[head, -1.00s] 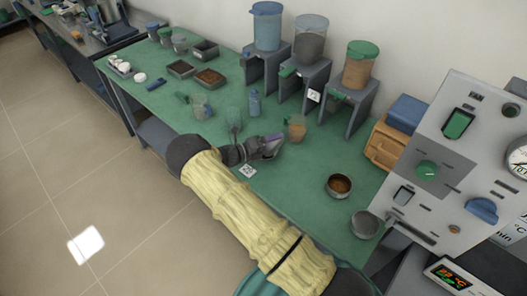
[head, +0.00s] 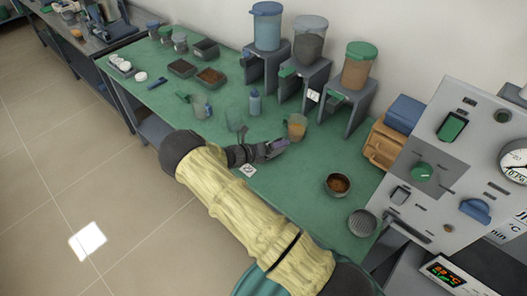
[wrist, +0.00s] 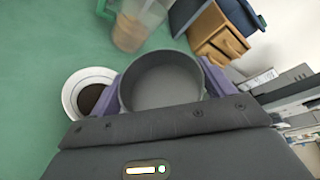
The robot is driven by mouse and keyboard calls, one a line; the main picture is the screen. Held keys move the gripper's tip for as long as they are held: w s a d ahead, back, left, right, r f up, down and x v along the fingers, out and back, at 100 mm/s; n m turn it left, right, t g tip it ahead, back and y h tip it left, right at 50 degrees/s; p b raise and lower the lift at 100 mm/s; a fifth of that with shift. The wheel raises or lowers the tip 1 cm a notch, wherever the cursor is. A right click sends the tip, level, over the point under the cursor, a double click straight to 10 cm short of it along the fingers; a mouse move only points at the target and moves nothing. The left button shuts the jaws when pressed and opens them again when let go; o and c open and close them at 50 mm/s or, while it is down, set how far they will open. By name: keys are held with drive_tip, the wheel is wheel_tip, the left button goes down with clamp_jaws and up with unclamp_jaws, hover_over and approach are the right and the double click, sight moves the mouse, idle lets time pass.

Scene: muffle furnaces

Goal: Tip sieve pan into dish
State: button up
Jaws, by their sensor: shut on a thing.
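My gripper (head: 276,148) is shut on a round grey pan (wrist: 163,85), gripped between purple fingertips in the wrist view. The pan's inside looks smooth, grey and empty. In the head view my gripper is low over the green bench, just in front of a clear jug (head: 297,127), and it hides the pan. A white-rimmed dish (wrist: 69,98) with dark contents lies on the bench left of the pan in the wrist view, partly behind the fingertip. I cannot place this dish surely in the head view.
The jug (wrist: 128,30) with tan contents stands beyond the pan. A dark bowl (head: 327,190) of brown grains and a round grey mesh-like piece (head: 362,223) sit right. Hoppers on stands (head: 308,75), wooden drawers (head: 382,143) and a furnace panel (head: 455,165) border the bench (head: 290,205).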

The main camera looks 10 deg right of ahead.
drive_tip(key=shift+s+d+f+m+t+y, duration=0.15)
drive_tip(key=shift+m+t+y, duration=0.15)
drive_tip(key=shift+m, duration=0.25)
drive_tip(key=shift+s+d+m+t+y, duration=0.1)
drive_tip(key=shift+s+m+t+y, duration=0.15)
drive_tip(key=shift+m, duration=0.3)
drive_tip(key=shift+w, duration=0.1)
drive_tip(key=shift+f, duration=0.15)
drive_tip(key=shift+f+m+y, duration=0.2)
drive_tip(key=shift+m+y, duration=0.25)
drive_tip(key=shift+m, duration=0.15)
drive_tip(key=shift+f+m+t+y+b, duration=0.35)
drive_tip(key=shift+m+t+b, duration=0.2)
drive_tip(key=shift+m+b, duration=0.25)
